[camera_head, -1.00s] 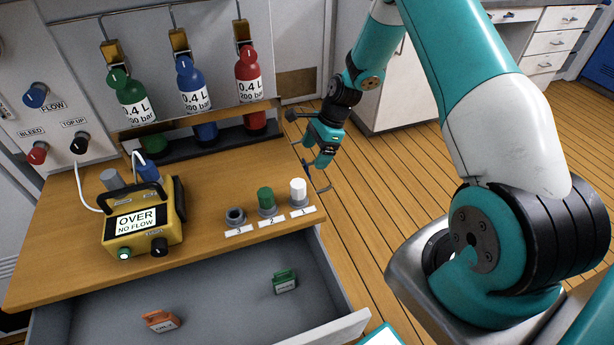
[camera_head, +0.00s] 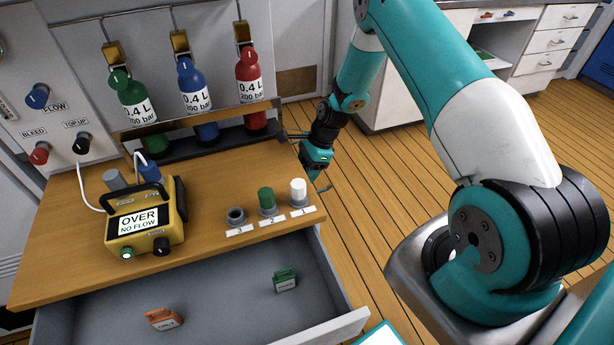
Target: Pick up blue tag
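I cannot make out a blue tag anywhere in the head view. An orange tag (camera_head: 163,320) and a green tag (camera_head: 285,281) lie apart in the open drawer (camera_head: 222,309), orange at left and green at right. My gripper (camera_head: 308,162) is at the right end of the wooden bench top, beyond the white peg. Its thin fingers look spread, with nothing seen between them. It is well away from both tags.
Green (camera_head: 133,103), blue (camera_head: 193,88) and red (camera_head: 248,78) bottles stand at the back. A yellow device (camera_head: 146,218) sits on the left of the bench top (camera_head: 208,185). Green (camera_head: 266,198) and white (camera_head: 298,190) pegs stand near its front edge, beside an empty socket (camera_head: 236,217).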

